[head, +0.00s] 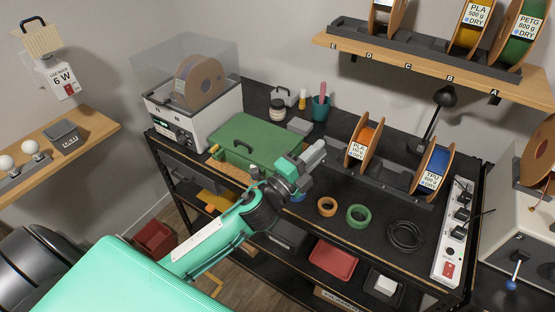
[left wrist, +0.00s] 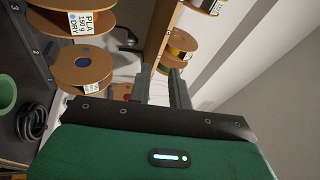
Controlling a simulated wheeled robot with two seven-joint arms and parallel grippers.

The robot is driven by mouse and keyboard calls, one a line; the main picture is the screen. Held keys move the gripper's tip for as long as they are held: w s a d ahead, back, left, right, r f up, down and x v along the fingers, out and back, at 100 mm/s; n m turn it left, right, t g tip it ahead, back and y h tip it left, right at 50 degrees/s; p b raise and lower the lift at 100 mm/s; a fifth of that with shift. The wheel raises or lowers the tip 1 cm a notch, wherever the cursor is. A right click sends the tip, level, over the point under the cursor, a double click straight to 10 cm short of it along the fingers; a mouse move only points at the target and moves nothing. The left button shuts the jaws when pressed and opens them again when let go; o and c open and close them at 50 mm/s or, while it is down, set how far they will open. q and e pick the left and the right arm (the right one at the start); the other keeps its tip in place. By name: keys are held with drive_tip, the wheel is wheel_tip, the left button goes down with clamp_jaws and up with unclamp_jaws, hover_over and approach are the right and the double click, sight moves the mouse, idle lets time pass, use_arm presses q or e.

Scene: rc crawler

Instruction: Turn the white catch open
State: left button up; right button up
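I cannot make out a white catch in either view. A white dryer box (head: 208,122) with a clear cover and a spool inside stands at the back left of the black bench. My left gripper (head: 318,153) is over the bench, between the green case and the orange spool, and hides part of the bench. In the left wrist view its two grey fingers (left wrist: 163,80) stand apart with nothing between them, so it is open. My right gripper is not in view.
An orange spool (head: 363,144) and a blue spool (head: 435,169) stand on the bench. Tape rings, a black cable coil (head: 405,235) and a white power strip (head: 455,236) lie in front. A spool shelf (head: 440,68) hangs above. A white machine (head: 520,235) stands at right.

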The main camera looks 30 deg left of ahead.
use_arm(q)
drive_tip(key=s+d+r+m+g+h, duration=0.15)
drive_tip(key=d+m+g+h, duration=0.35)
drive_tip(key=m, duration=0.5)
drive_tip(key=w+d+r+m+g+h, duration=0.1)
drive_tip(key=d+r+m+g+h, duration=0.2)
drive_tip(key=m+g+h, duration=0.5)
drive_tip(key=w+a+f+m+g+y, duration=0.1)
drive_tip(key=a+f+m+g+y, duration=0.25)
drive_tip(key=a+m+y, duration=0.35)
drive_tip(key=w+a+f+m+g+y, duration=0.1)
drive_tip(key=a+f+m+g+y, duration=0.15)
drive_tip(key=f+m+y, duration=0.4)
drive_tip(key=w+a+r+m+y, duration=0.1)
drive_tip(key=a+r+y, duration=0.15)
drive_tip(key=a, duration=0.65)
drive_tip(key=a+r+m+y, duration=0.2)
drive_tip(key=a+y, duration=0.2)
drive_tip(key=a, duration=0.5)
drive_tip(key=shift+n+g, duration=0.25)
drive_tip(key=shift+g, duration=0.05)
wheel_tip(320, 180, down, 13)
drive_tip(key=p, duration=0.6)
drive_tip(key=shift+d+r+p, duration=0.1)
drive_tip(key=shift+d+p, duration=0.05)
drive_tip(key=shift+p, duration=0.2)
drive_tip(key=shift+f, duration=0.6)
